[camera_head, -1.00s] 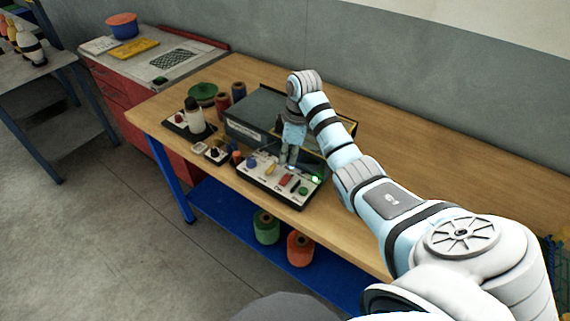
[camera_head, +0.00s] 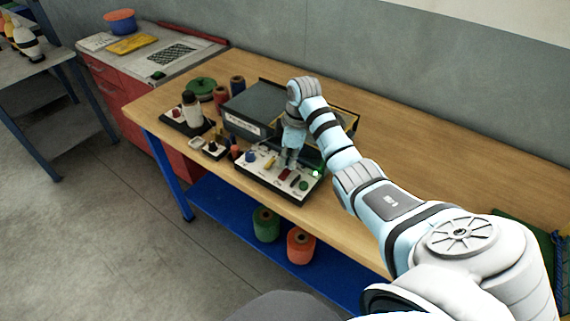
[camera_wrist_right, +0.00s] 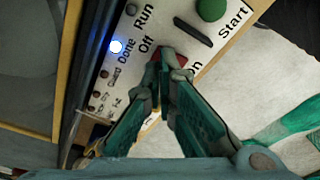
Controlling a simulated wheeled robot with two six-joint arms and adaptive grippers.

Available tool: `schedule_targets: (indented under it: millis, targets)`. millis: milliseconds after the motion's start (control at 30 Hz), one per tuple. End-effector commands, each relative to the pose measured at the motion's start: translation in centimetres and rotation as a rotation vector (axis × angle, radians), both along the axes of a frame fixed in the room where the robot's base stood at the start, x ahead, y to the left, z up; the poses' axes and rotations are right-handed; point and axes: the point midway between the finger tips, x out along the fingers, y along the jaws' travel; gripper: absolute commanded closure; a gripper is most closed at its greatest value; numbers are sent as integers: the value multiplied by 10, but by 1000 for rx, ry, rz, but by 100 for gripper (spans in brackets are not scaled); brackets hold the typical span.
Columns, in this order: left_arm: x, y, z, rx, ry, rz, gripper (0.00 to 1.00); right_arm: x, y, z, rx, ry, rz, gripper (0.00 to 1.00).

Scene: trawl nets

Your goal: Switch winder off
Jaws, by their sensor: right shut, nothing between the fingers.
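The white control panel (camera_head: 262,182) with coloured controls lies on the wooden bench. In the right wrist view, the red switch (camera_wrist_right: 155,57) shows between the printed words "Off" and "On", partly hidden by my fingertips. My right gripper (camera_wrist_right: 168,72) is shut and empty, its tips at the red switch; whether they press it I cannot tell. It also shows over the panel in the head view (camera_head: 287,164). A blue lamp (camera_wrist_right: 115,46) is lit by "Done". The lamp by "Run" (camera_wrist_right: 131,10) looks unlit. A green button (camera_wrist_right: 211,9) is by "Start". My left gripper is out of view.
A grey box (camera_head: 255,108) stands behind the panel. A small switch box (camera_head: 210,148), a bottle (camera_head: 192,108) and several spools are left of it. Green (camera_head: 266,224) and orange (camera_head: 301,245) spools sit on the blue shelf below.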

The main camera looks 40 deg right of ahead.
Motion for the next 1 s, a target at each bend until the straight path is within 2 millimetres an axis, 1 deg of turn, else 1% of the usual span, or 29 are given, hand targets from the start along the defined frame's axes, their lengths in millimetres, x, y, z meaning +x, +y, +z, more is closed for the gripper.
schedule_targets:
  millis: [633, 1000]
  targets:
    - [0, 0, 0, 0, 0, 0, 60, 0, 0, 0, 0, 0, 0, 100]
    - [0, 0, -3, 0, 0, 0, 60, 0, 0, -6, 0, 0, 0, 100]
